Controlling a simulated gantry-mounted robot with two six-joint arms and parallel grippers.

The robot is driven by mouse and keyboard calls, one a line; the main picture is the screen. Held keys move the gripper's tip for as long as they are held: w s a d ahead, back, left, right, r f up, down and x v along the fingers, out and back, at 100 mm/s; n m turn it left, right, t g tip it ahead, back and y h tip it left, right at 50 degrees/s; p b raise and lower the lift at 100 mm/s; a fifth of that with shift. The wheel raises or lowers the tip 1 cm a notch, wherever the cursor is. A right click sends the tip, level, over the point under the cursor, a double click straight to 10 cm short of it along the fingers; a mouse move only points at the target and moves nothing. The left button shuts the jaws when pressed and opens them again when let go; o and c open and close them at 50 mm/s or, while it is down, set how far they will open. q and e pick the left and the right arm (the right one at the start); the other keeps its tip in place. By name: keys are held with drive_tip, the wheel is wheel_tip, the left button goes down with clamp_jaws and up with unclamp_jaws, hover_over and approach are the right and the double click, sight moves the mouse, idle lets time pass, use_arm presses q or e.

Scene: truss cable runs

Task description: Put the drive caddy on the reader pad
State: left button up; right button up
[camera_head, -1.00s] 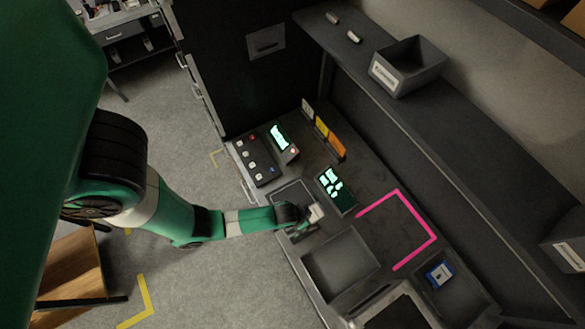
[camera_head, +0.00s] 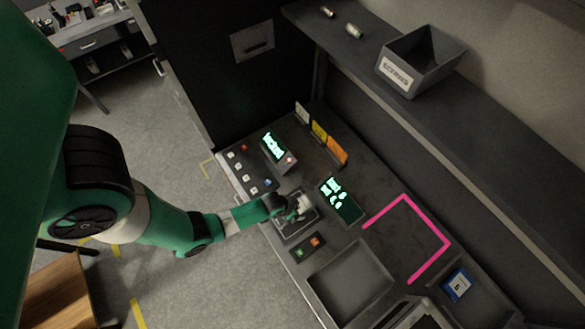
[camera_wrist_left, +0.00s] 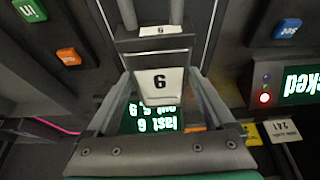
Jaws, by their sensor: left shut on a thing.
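The drive caddy (camera_head: 304,204) is a small, pale block in the head view, partly hidden by my left gripper (camera_head: 297,207). In the left wrist view the caddy (camera_wrist_left: 158,62) is a grey block with white labels that read like 6. My left gripper (camera_wrist_left: 158,72) is shut on it, one finger on each side. The dark, outlined square just under the gripper looks like the reader pad (camera_head: 290,230); the caddy is over it, and I cannot tell whether they touch. My right gripper is not in view.
A lit screen (camera_head: 340,199) stands right of the pad, and a red and green button box (camera_head: 308,246) below it. A button panel (camera_head: 247,168) lies left. A blue item (camera_head: 457,285) sits in a tray. A grey bin (camera_head: 420,60) is on the shelf.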

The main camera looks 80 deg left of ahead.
use_arm(q)
drive_tip(key=shift+f+b, duration=0.25)
drive_tip(key=shift+b, duration=0.05)
drive_tip(key=f+b, duration=0.3)
drive_tip(key=shift+a+f+b, duration=0.35)
drive_tip(key=shift+d, duration=0.1)
drive_tip(key=shift+r, duration=0.2)
drive_tip(key=shift+f, duration=0.2)
drive_tip(key=o, duration=1.5)
